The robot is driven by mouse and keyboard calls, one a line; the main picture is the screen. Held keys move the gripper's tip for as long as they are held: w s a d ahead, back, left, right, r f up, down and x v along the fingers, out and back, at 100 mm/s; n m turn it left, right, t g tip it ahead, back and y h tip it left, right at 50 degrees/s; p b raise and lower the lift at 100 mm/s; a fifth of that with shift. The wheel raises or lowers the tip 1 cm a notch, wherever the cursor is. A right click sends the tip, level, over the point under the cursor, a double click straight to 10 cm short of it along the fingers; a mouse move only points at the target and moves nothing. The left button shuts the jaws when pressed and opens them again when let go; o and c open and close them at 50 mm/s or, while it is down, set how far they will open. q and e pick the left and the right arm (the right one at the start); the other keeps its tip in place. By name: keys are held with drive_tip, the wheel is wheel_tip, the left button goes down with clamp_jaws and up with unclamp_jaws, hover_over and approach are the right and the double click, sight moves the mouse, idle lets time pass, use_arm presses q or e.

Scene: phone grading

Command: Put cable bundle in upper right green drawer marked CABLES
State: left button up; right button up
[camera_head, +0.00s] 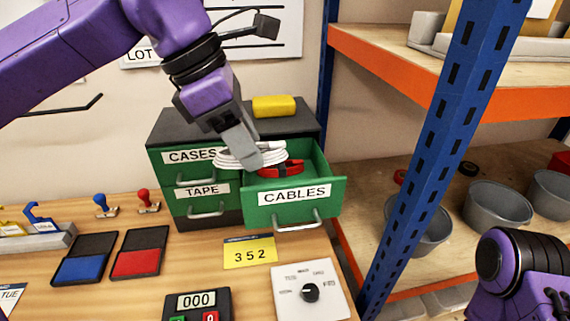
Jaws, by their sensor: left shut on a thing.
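The green drawer marked CABLES (325,194) is pulled out at the upper right of the small drawer cabinet (166,128). My left gripper (247,160) reaches down from above at the drawer's left side. It is shut on a white cable bundle (231,159), a coiled loop. The bundle is at the height of the drawer's rim, partly over its left part; I cannot tell whether it touches the drawer. A red item (284,168), perhaps another cable bundle, lies inside the drawer. My right arm shows at the lower right, but its gripper is out of view.
Drawers marked CASES (189,156) and TAPE (201,190) are shut on the left. A yellow block (274,106) lies on the cabinet top. A blue rack post (430,150) and shelves with grey bowls stand at the right. Stamp pads, a yellow 352 card (250,252) and a dial box (310,291) lie in front.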

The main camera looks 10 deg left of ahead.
use_arm(q)
drive_tip(key=shift+w+d+f+p, duration=0.2)
drive_tip(key=shift+w+d, duration=0.2)
drive_tip(key=shift+w, duration=0.15)
drive_tip(key=shift+w+d+f+p, duration=0.2)
drive_tip(key=shift+w+d, duration=0.2)
drive_tip(key=shift+w, duration=0.15)
drive_tip(key=w+f, duration=0.1)
drive_tip(key=f, duration=0.2)
drive_tip(key=w+d+f+p, duration=0.1)
drive_tip(key=w+f, duration=0.1)
drive_tip(key=f, duration=0.1)
drive_tip(key=w+d+f, duration=0.1)
drive_tip(key=w+f, duration=0.1)
drive_tip(key=f, duration=0.1)
drive_tip(key=shift+w+d+f, duration=0.2)
drive_tip(key=shift+f, duration=0.15)
drive_tip(key=shift+w+a+f, duration=0.1)
drive_tip(key=shift+s+f, duration=0.2)
drive_tip(key=shift+w+f, duration=0.15)
drive_tip(key=shift+f, duration=0.2)
drive_tip(key=o, duration=0.8)
drive_tip(key=shift+c, duration=0.2)
use_arm(e)
wheel_tip(320, 180, up, 2)
drive_tip(key=shift+w+r, duration=0.1)
drive_tip(key=shift+r, duration=0.1)
